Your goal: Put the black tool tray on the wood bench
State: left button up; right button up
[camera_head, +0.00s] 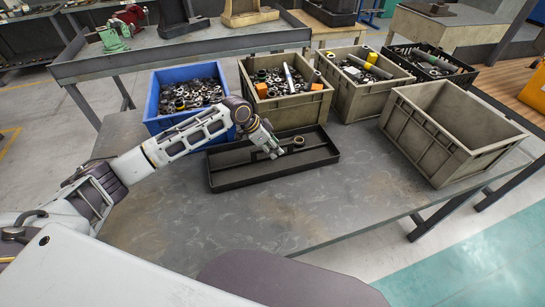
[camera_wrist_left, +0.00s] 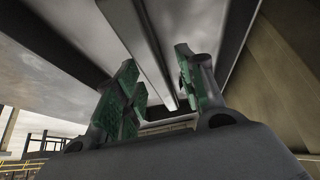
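The black tool tray (camera_head: 240,176) is long and shallow and lies flat on the grey metal table (camera_head: 300,222). My left gripper (camera_head: 275,152) reaches down over the middle of the tray. In the left wrist view, the green-padded fingers of my left gripper (camera_wrist_left: 160,90) stand apart, one on each side of a long grey bar (camera_wrist_left: 158,45) that looks like part of the tray. I see no firm contact with the bar. A pale wood-topped bench (camera_head: 450,30) stands at the back right. My right gripper is not in view.
Behind the tray stand a blue bin (camera_head: 160,125) and beige bins (camera_head: 283,112) (camera_head: 352,103) of metal parts. An empty beige crate (camera_head: 450,140) stands to the right. The table's front is clear.

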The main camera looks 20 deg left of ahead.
pick_arm(q)
jog(key=shift+f+p, duration=0.25)
jog(key=shift+p, duration=0.1)
dwell(0.9)
grip_shut()
dwell(0.4)
